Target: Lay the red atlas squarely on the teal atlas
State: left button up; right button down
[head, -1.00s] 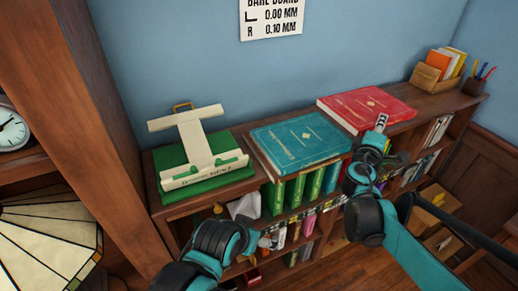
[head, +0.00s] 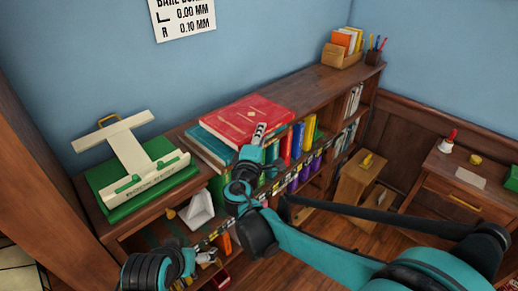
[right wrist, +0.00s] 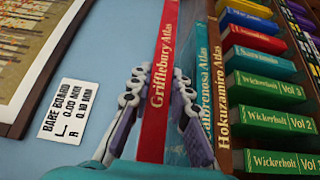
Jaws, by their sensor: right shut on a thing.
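The red atlas (head: 246,119) is over the teal atlas (head: 205,147) on the bookcase top. A teal strip shows along the red atlas's left and near-left sides, so the two outlines do not match in this view. I cannot tell whether they touch. My right gripper (head: 259,133) is shut on the red atlas's near edge. In the right wrist view its fingers (right wrist: 159,82) straddle the red spine (right wrist: 161,75), lettered Grifflebury Atlas. The teal spine (right wrist: 202,75) runs alongside on the right. My left gripper (head: 207,256) is low before the shelves; its jaw state is unclear.
A cream book rest (head: 140,160) on a green base stands left of the atlases. An organizer box (head: 342,52) and pen cup (head: 374,56) stand at the far right end. The bookcase top between is clear. Upright books (head: 298,140) fill the shelf below.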

jog(key=shift+s+a+f, duration=0.15)
jog(key=shift+s+f, duration=0.05)
jog(key=shift+f, duration=0.2)
notch_tip(320, 180, down, 4)
jog(key=shift+r+b, duration=0.25)
jog(key=shift+b, duration=0.6)
jog(key=c, duration=1.4)
grip_release()
jog(key=shift+f, duration=0.1)
